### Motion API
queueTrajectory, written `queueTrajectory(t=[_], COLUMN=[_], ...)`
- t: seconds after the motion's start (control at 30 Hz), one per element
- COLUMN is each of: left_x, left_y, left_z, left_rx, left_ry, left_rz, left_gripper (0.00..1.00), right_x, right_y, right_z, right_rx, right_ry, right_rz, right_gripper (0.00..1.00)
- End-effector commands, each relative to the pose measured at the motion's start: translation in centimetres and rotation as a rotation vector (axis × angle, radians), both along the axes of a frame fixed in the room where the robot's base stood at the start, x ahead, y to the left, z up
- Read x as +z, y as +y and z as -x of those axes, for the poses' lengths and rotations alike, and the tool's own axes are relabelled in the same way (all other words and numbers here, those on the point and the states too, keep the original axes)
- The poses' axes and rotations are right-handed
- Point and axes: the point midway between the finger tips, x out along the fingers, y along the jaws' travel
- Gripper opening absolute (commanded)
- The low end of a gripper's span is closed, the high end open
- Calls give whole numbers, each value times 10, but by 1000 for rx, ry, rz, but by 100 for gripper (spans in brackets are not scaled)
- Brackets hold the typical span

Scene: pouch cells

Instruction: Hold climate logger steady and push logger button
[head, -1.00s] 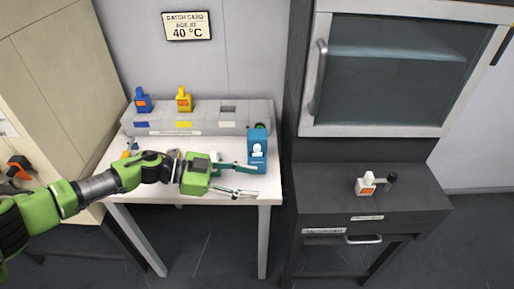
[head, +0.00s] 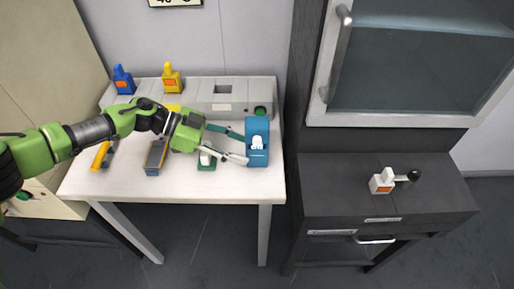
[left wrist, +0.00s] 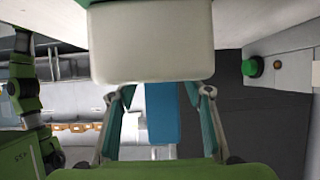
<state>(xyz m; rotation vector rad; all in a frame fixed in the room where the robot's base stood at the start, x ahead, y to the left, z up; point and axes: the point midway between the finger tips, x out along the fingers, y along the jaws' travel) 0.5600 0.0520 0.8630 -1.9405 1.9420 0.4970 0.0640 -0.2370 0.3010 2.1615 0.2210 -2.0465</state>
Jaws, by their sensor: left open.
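A blue upright box (head: 257,152) with a white shape on its front stands on the right part of the white table; it may be the climate logger, but I cannot read any name on it. My left gripper (head: 240,146) is open, with its fingertips close to the left side of this box. I cannot tell whether they touch it. In the left wrist view the blue box (left wrist: 162,112) shows between the two spread fingers, partly covered by a pale block at the top. I cannot make out a button on the box. My right gripper is not in view.
A grey unit (head: 206,107) with a green round button (head: 261,111) stands behind, bearing a blue piece (head: 123,80) and a yellow piece (head: 172,78). A white-and-green item (head: 207,162) sits below my fingers. A dark cabinet (head: 340,190) at right bears a white piece (head: 382,183).

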Motion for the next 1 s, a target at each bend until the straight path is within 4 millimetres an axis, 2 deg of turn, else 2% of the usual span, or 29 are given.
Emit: queueTrajectory(t=[0.03, 0.1, 0.2, 0.3, 0.77, 0.87, 1.0], left_x=[-10, -7, -12, -17, -23, -23, -23], left_y=[-7, -16, -27, -34, -42, -41, -41], left_z=[1, 1, 1, 0, 0, 0, 0], left_rx=[-3, -2, -1, 0, 1, 1, 1], left_ry=[-1, 2, 2, 1, 0, 0, 0], left_rz=[0, 0, 0, 0, 0, 0, 0], left_gripper=[46, 46, 46, 46, 46, 22, 22], right_x=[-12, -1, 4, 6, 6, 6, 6], right_y=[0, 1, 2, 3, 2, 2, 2], right_z=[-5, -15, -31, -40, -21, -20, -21], right_rx=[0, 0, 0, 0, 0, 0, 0], right_ry=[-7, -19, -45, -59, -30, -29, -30], right_rz=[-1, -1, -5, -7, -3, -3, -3], right_gripper=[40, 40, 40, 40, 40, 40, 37])
